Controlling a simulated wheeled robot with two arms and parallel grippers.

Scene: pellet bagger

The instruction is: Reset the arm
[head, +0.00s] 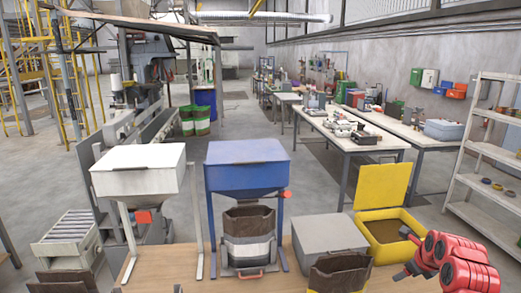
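My red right arm (462,268) reaches in at the lower right, beside the open yellow bin (382,190). Its end (408,254) has small dark-tipped parts near the bin's front right corner. I cannot make out whether these fingers are open or shut, and I see nothing clearly held. My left arm and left gripper are out of view.
A blue hopper (246,165) stands over a brown bag (250,220) on a wooden bench (200,268). A white hopper (138,172) stands left, a grey box (329,236) and another brown bag (340,270) right. A shelf rack (478,150) is far right.

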